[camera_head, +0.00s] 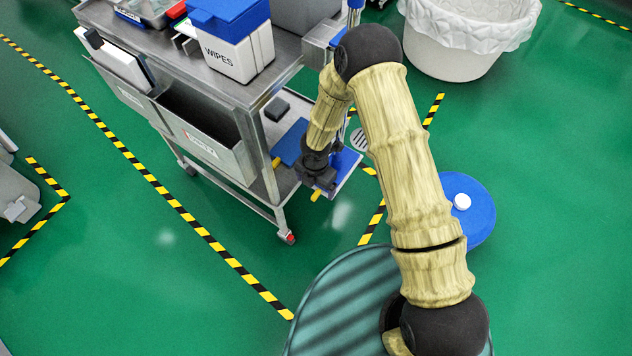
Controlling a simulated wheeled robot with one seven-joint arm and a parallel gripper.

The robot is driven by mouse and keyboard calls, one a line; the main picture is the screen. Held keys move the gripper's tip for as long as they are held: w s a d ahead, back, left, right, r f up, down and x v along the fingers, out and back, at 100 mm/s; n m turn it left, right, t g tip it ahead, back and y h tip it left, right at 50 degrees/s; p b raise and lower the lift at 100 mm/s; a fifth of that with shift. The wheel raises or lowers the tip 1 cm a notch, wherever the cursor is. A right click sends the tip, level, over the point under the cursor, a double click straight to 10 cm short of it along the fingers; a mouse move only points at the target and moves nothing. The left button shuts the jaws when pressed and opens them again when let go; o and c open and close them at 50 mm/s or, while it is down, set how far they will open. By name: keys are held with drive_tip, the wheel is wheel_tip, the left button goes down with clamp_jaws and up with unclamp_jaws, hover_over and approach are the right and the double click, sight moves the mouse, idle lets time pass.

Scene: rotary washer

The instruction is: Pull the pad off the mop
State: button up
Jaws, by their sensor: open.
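The mop stands at the right end of the steel cart, its blue pole (355,17) partly hidden behind my arm. Its flat head carries a blue pad (346,163) with small yellow tabs at its edges. The pad lies low beside the cart's lower shelf, and a further blue part shows left of my gripper. My gripper (318,186) is open, dark, and right over the pad, covering its middle. The view does not show whether the fingers touch the pad or a tab.
The steel cart (262,92) holds a blue-lidded wipes box (232,48) and has bins on its side. A white lined bin (455,62) stands at upper right. A blue round lid (478,225) lies right of my arm.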

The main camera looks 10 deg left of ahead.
sight(315, 194)
drive_tip(key=shift+s+f+b, duration=0.25)
drive_tip(key=shift+f+b, duration=0.5)
drive_tip(key=shift+f, duration=0.35)
drive_tip(key=shift+w+f+b, duration=0.1)
drive_tip(key=shift+f+b, duration=1.25)
drive_tip(key=shift+f, duration=0.7)
clamp_jaws()
drive_tip(key=shift+r, duration=0.1)
drive_tip(key=shift+f+b, duration=1.55)
drive_tip(key=shift+f, duration=0.8)
idle(1.6)
